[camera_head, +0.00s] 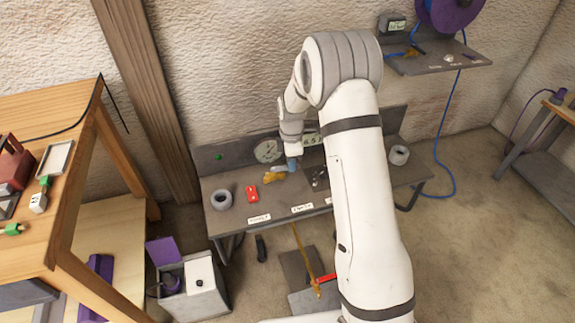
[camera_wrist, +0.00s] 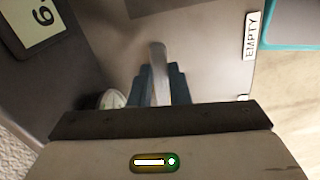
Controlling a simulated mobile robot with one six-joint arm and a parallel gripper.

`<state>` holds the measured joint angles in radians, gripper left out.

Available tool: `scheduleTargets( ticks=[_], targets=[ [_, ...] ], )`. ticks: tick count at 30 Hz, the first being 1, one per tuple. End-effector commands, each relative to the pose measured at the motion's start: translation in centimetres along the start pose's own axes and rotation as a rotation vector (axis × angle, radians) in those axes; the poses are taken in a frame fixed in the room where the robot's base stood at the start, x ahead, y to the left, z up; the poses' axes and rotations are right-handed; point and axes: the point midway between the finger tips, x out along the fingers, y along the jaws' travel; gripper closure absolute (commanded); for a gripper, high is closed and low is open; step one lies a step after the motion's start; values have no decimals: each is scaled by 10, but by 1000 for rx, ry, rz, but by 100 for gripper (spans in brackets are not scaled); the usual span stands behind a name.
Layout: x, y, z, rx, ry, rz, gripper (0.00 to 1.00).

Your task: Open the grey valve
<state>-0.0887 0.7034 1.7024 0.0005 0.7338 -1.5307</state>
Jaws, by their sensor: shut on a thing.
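My gripper (camera_head: 291,163) is low over the grey bench by the wall, with my arm coming down in front of it. In the wrist view, its blue-grey fingers (camera_wrist: 157,86) are shut on a light grey bar (camera_wrist: 157,62) with a rounded end. The bar looks like the grey valve's handle. The valve's body is hidden behind the gripper and cannot be made out in either view.
A round dial (camera_head: 267,150) stands behind. An "EMPTY" label (camera_wrist: 252,35) shows near the bench edge.

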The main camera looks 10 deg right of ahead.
Motion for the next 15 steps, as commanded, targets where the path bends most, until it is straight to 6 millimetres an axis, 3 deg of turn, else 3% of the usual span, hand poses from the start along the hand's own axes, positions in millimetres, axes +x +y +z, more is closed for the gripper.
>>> scheduleTargets(
  ticks=[15],
  targets=[
    [0,7,-2,-151,-1,-4,100]
  ],
)
